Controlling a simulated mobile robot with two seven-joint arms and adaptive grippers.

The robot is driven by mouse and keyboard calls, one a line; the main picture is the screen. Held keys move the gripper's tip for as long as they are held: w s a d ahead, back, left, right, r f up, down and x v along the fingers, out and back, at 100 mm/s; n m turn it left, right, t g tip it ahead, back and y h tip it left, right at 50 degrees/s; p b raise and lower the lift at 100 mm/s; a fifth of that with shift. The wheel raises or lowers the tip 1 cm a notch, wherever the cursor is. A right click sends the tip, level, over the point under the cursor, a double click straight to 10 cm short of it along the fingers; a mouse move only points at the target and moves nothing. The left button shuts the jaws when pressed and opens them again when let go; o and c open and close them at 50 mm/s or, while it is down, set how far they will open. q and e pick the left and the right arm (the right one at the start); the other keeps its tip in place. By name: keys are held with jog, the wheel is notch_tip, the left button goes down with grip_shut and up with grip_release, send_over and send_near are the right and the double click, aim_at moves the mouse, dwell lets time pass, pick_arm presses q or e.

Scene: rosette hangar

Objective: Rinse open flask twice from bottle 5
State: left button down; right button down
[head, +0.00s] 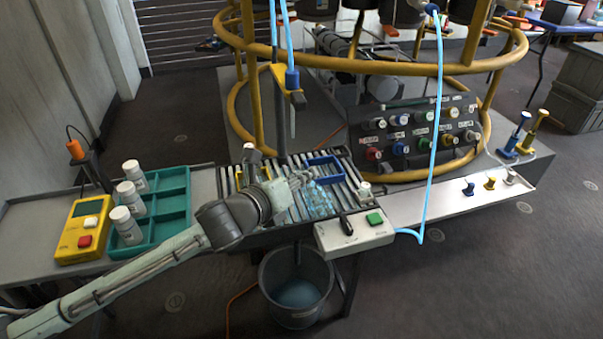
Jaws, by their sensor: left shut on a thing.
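My left gripper (290,184) is over the slatted grate (348,205) in the middle. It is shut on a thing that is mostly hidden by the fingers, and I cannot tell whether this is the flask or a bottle. Light blue streaks or drops (320,202) show just right of the fingers, over the slats. Several white-capped bottles (133,172) stand in the teal tray (168,203) at the left, their numbers too small to read. A small white-topped item (364,190) stands at the grate's right side. My right gripper is out of view.
A yellow box with buttons (84,228) lies left of the tray. A blue frame (325,163) is at the grate's back. A control box with a green button (374,218) is in front. A bucket (296,290) stands below. A yellow pipe frame (395,68) rises behind.

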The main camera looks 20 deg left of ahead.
pick_arm(q)
jog(key=shift+r, duration=0.3)
notch_tip(320, 180, up, 4)
jog(key=m+y, duration=0.2)
jog(key=shift+w+d+f+m, duration=0.15)
jog(key=shift+f+m, duration=0.1)
jog(key=shift+m, duration=0.15)
jog(key=shift+r+m+y, duration=0.6)
jog(key=shift+r+m, duration=0.3)
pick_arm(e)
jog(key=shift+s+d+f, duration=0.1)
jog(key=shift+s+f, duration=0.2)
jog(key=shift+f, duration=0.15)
